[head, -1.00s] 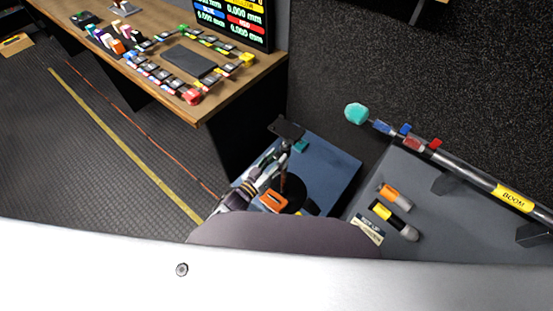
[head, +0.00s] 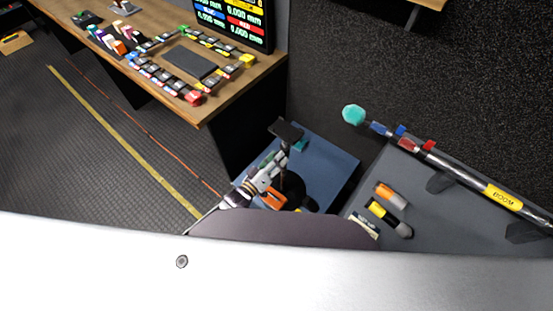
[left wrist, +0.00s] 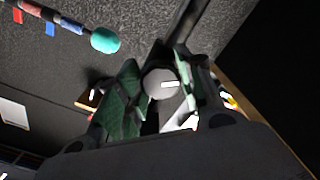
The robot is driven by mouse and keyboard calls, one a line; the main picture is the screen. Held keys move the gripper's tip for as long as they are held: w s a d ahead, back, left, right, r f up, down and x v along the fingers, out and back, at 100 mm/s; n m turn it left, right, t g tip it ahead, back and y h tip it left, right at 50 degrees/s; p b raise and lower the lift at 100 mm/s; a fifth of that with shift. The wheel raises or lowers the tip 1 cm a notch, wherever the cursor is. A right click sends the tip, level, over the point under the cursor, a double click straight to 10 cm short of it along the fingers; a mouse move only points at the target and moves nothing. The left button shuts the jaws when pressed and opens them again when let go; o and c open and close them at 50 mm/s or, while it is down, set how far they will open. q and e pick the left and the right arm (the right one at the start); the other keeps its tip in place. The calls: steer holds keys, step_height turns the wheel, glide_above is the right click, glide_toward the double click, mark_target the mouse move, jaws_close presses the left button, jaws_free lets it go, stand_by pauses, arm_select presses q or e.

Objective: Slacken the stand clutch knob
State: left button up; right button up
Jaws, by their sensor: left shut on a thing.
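The stand (head: 290,185) is a dark upright post with a flat black plate (head: 287,130) on top and a round black foot, on a blue case. Its clutch knob (left wrist: 161,84) is a grey round knob with a white mark, seen in the left wrist view. My left gripper (head: 279,160) reaches the post from the left, just under the plate. In the left wrist view its green-padded fingers (left wrist: 158,88) are shut on the knob, one on each side. In the head view the knob is too small or hidden to make out. My right gripper is not in view.
The blue case top (head: 335,170) has some bare room right of the stand. An orange object (head: 272,199) lies by the foot. A grey surface at right bears a boom pole (head: 470,182) and orange and yellow cylinders. A wooden desk (head: 235,85) is at upper left.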

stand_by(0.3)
arm_select(q)
steer(key=o, duration=1)
steer(key=v, duration=1.2)
